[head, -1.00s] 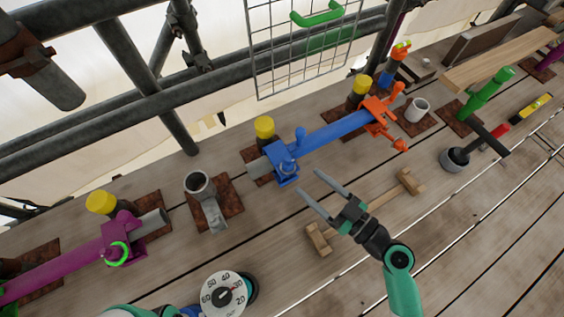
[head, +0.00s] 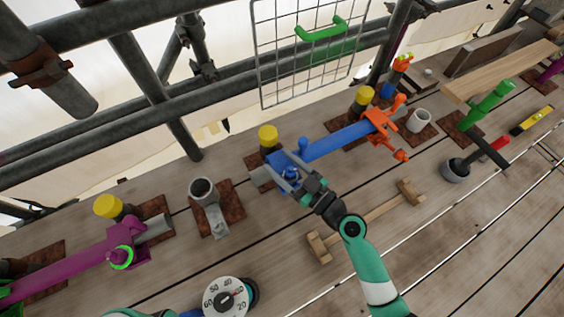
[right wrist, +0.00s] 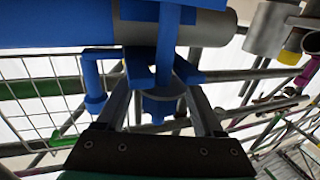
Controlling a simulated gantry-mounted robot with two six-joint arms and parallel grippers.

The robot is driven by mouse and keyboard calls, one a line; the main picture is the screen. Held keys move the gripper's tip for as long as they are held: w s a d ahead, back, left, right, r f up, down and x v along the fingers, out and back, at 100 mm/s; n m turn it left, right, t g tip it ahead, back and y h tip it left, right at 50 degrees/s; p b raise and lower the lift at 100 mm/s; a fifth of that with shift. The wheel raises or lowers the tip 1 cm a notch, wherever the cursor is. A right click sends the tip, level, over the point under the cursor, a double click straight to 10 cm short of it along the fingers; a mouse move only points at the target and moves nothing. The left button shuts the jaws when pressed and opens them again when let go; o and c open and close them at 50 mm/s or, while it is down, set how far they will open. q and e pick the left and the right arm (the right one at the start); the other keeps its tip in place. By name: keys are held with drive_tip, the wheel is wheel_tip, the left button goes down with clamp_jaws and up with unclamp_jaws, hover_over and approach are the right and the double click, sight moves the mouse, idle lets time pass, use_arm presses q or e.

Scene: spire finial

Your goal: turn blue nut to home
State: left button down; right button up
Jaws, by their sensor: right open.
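The blue clamp (head: 277,160) sits at the left end of the blue tube (head: 335,141) in the head view. The blue nut (head: 291,174) is on its near side, partly hidden by my right gripper (head: 284,171). In the right wrist view the blue nut (right wrist: 160,105) lies between the two open fingers of my right gripper (right wrist: 163,100), which reach up on either side of it. I cannot tell whether either finger touches it. My left gripper does not show; only a bit of teal arm shows at the bottom left of the head view.
An orange clamp (head: 381,123) holds the tube's other end. A wooden T-ended bar (head: 368,217) lies near my right arm. A dial gauge (head: 226,298) is at the bottom, and a purple tube (head: 70,270) at left. A wire mesh panel (head: 310,75) hangs behind.

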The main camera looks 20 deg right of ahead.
clamp_jaws()
idle(0.3)
